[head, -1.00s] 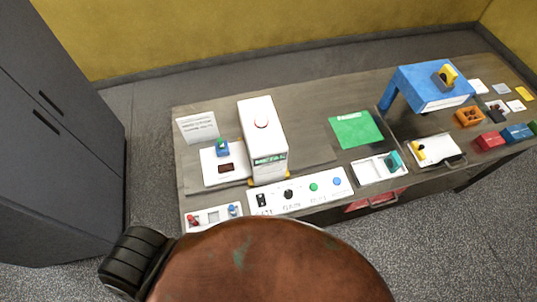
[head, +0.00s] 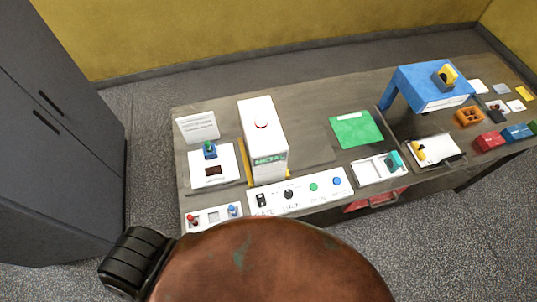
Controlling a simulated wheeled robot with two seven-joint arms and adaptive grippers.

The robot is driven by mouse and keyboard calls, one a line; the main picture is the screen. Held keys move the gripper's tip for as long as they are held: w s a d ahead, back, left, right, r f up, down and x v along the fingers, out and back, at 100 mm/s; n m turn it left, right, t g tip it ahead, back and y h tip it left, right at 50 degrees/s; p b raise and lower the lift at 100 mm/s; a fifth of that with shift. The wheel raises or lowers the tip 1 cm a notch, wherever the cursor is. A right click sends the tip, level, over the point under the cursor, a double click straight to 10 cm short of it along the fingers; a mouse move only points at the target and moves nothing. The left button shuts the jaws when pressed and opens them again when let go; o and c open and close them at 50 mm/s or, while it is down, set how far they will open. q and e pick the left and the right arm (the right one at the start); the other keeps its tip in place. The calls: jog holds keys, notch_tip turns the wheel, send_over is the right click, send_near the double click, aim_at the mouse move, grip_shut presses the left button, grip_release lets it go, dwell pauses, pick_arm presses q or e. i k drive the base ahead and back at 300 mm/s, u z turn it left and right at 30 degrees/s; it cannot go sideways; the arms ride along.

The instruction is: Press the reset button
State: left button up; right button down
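A white control panel (head: 262,212) lies along the front of the table. From left to right it has a black switch (head: 262,200), a black knob (head: 288,194), a green button (head: 313,187) and a blue button (head: 337,181). The small lettering is too blurred to tell which is the reset button. Neither of my grippers is in view.
Left of the box, a white plate (head: 229,174) carries a dark brown piece (head: 213,171) and a blue-green item (head: 210,150). A green mat (head: 356,129), a white tray (head: 367,171) and a blue stand (head: 412,76) are to the right. A grey cabinet (head: 60,150) stands left.

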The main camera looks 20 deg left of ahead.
aim_at(337, 180)
jog(key=u, duration=0.7)
jog(key=k, duration=0.55)
